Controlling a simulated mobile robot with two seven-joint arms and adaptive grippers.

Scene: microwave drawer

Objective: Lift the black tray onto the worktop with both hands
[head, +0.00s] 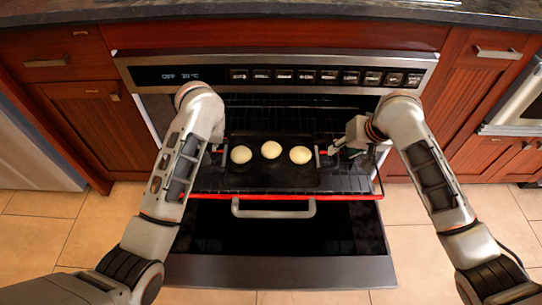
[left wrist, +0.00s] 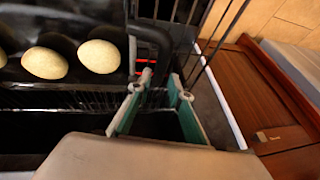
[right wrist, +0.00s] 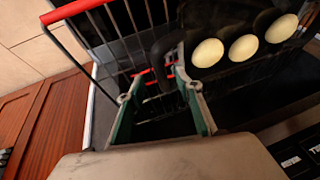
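The black tray (head: 271,176) sits on the pulled-out oven rack (head: 350,185) and bears three pale round buns (head: 271,150). A dark handle stands at each tray end. My left gripper (head: 217,148) is at the tray's left end; in the left wrist view its green fingers (left wrist: 158,84) are apart, with the handle (left wrist: 152,36) just beyond the tips. My right gripper (head: 340,147) is at the right end; in the right wrist view its fingers (right wrist: 157,92) are apart near the other handle (right wrist: 164,50). Whether either touches a handle is unclear. The dark worktop (head: 300,11) runs above.
The oven door (head: 280,272) is folded down in front, with a grey handle bar (head: 273,210). The rack's front edge is red. The control panel (head: 275,75) stands above the opening, below the worktop. Wooden cabinets (head: 85,115) flank the oven.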

